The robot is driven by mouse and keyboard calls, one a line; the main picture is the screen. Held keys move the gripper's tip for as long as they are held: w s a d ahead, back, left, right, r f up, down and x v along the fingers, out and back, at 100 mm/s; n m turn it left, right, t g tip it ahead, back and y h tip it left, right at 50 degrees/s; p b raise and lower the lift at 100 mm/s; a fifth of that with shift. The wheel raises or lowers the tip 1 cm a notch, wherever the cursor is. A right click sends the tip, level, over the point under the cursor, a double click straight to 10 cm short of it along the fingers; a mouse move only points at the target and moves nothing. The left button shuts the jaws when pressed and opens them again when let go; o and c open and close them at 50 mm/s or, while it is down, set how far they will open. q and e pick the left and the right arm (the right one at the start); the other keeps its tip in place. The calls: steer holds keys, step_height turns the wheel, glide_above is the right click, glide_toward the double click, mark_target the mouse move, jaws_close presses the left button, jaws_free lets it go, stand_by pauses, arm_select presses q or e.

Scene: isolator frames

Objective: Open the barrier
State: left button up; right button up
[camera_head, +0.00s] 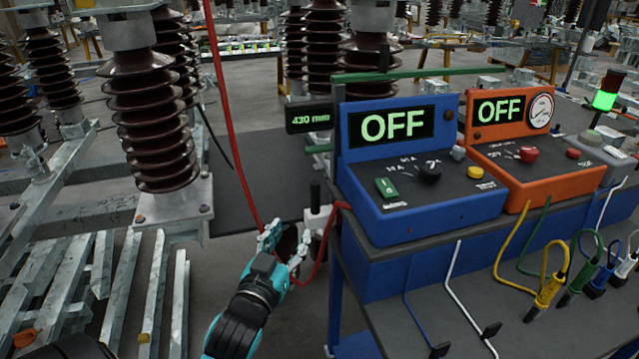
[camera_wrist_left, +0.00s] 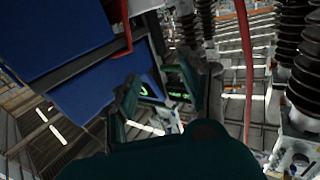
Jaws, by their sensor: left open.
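No part is clearly marked as the barrier. A green rail (camera_head: 420,74) runs level behind the blue and orange control boxes. A red line (camera_head: 228,110) comes down from the top and reaches my left gripper (camera_head: 284,243). It also shows right of the fingers in the left wrist view (camera_wrist_left: 246,70). A pale post (camera_head: 318,217) with a black top stands just right of the gripper, with a red cable beside it. My left gripper is open, its fingers (camera_wrist_left: 157,82) apart in the left wrist view. Whether it touches the post or line I cannot tell. My right gripper is not seen.
A blue control box (camera_head: 425,205) and an orange one (camera_head: 540,180), both reading OFF, stand on a bench at the right. Brown insulators (camera_head: 150,120) and loose metal bars (camera_head: 120,290) fill the left.

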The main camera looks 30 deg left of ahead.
arm_select(q)
glide_toward(314, 193)
steer(key=p+x, duration=0.1)
steer(key=x, duration=0.8)
steer(key=shift+w+a, duration=0.15)
steer(key=shift+w, duration=0.25)
steer(key=shift+w+a+f+p, duration=0.1)
steer(key=shift+w+a+p, duration=0.15)
steer(key=shift+w, duration=0.4)
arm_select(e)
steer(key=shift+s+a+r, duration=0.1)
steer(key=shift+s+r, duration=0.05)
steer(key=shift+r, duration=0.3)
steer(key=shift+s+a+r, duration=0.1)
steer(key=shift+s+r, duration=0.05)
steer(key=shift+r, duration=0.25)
arm_select(q)
steer(key=shift+c, duration=0.3)
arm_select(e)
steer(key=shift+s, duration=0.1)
arm_select(q)
jaws_close()
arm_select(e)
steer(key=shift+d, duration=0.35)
